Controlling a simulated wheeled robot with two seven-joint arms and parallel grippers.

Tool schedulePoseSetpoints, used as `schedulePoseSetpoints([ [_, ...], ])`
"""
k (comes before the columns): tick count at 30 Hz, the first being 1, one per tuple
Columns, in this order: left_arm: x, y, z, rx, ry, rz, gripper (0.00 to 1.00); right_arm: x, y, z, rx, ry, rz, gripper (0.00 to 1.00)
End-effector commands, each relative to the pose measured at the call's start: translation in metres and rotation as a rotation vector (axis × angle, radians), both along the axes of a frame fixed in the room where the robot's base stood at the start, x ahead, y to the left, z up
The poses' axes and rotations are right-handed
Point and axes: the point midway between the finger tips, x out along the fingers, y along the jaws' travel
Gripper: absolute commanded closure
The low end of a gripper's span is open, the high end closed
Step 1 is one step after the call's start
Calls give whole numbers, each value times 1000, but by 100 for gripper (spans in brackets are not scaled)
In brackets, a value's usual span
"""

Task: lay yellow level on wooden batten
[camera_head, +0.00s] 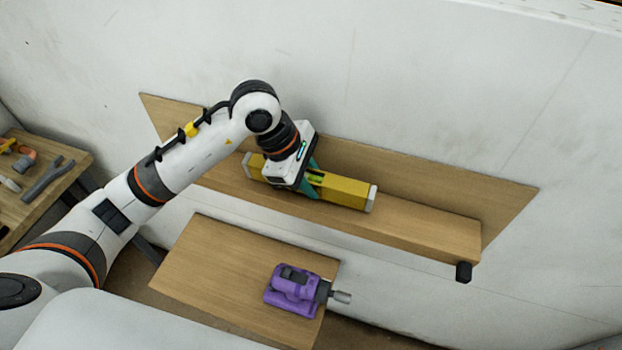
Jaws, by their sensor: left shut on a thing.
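My arm hides part of the level and the batten's left part. My right gripper is not in view.
A wooden bench (62,185) with several tools stands at the far left. A black knob (464,272) sticks out below the batten's right end. The batten's right part is clear.

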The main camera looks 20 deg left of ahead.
Motion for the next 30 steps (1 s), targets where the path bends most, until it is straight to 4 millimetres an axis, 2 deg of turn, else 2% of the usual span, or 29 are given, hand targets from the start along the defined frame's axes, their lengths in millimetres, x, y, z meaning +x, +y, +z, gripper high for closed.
schedulePoseSetpoints([
  [30,0,0,-7,-1,-1,0,100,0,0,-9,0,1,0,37],
])
